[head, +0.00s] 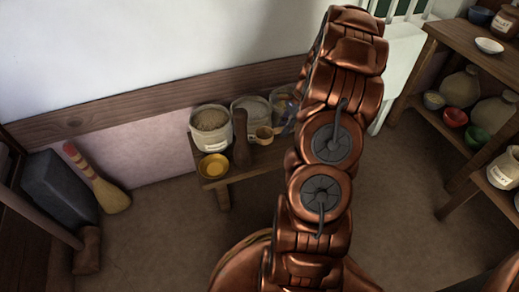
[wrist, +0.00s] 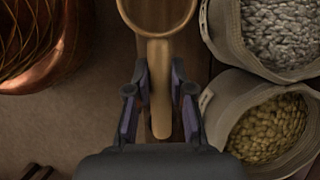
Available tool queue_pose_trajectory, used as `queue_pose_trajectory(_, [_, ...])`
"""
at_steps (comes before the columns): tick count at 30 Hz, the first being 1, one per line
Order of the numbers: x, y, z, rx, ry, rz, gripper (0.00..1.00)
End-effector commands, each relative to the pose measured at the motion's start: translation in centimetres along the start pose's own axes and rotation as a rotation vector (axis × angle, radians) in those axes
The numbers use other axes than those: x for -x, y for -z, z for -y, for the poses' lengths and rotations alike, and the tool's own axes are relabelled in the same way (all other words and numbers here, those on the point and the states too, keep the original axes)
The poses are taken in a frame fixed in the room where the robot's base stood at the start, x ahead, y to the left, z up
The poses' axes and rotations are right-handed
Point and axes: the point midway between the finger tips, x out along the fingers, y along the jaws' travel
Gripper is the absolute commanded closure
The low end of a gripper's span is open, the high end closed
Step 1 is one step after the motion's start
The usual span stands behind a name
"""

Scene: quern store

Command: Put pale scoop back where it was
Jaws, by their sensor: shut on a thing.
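The pale scoop (wrist: 159,100) is a light wooden scoop with a round bowl at the top of the wrist view and a straight handle running down. My gripper (wrist: 159,76) is shut on the handle, one finger on each side. In the head view the scoop (head: 264,135) shows at the front of the low bench (head: 216,184), just left of my gripper (head: 287,128), which is partly hidden by my arm. I cannot tell whether the scoop touches the bench.
Sacks of grain stand on the bench: one (head: 211,128) at left, another (head: 250,107) behind the scoop, one partly behind my arm. Shelves (head: 460,55) stand at right.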

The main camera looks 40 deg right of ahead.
Motion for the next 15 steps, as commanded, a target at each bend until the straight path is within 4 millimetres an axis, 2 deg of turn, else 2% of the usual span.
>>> queue_pose_trajectory(10, [-4.7,2.0,-0.2,-0.003,-0.002,0.003,1.00])
queue_pose_trajectory(15, [-6.0,2.7,-0.1,-0.003,0.000,0.001,1.00])
